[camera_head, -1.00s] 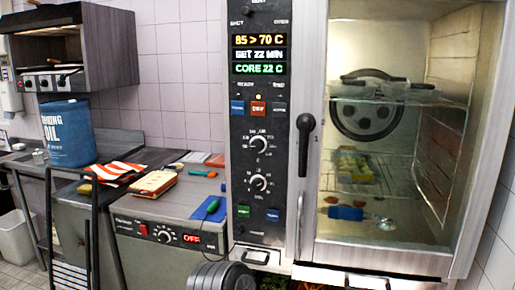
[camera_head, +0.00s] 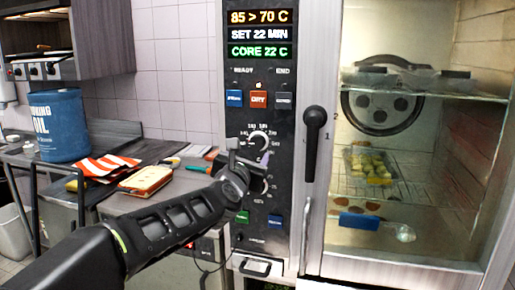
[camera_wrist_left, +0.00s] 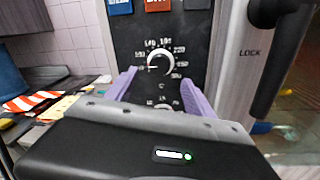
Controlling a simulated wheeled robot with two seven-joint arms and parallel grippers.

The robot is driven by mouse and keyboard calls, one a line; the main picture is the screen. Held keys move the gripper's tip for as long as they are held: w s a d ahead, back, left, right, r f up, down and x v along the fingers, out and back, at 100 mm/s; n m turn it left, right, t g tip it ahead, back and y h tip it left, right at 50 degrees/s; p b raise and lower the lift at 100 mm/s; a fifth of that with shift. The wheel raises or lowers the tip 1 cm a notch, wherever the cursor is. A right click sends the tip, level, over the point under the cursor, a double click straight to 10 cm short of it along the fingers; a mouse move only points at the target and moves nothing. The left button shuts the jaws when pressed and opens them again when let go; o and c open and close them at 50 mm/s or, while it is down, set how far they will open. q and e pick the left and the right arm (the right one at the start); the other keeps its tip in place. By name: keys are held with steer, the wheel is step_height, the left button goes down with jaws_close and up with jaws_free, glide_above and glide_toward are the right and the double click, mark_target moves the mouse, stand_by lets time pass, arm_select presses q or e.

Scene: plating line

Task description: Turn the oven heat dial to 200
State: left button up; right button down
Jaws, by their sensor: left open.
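The oven's upper heat dial (camera_head: 259,140), a round knob with white numbers around it, is on the dark control panel (camera_head: 240,110). It also shows in the left wrist view (camera_wrist_left: 159,64), where its white mark seems to point left. My left gripper (camera_head: 247,155) is in front of the panel at this dial and partly covers the lower dial. In the left wrist view its two purple fingers (camera_wrist_left: 160,90) are spread, empty, to the lower left and lower right of the upper dial. I cannot tell whether they touch the panel. My right gripper is out of view.
The display (camera_head: 260,34) reads 85 > 70 C, SET 22 MIN, CORE 22 C. The oven door handle (camera_head: 314,140) juts out right of the dials. Coloured buttons (camera_head: 258,98) sit above them. A blue oil drum (camera_head: 58,125) stands on the left counter.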

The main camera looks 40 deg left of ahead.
mark_target(256, 144)
arm_select(q)
steer(key=shift+s+r, duration=0.1)
steer(key=p+x, duration=0.2)
steer(key=x, duration=0.4)
steer(key=shift+w, duration=0.25)
steer(key=shift+w+a, duration=0.3)
steer(key=shift+w, duration=0.35)
steer(key=shift+c, duration=0.5)
jaws_close()
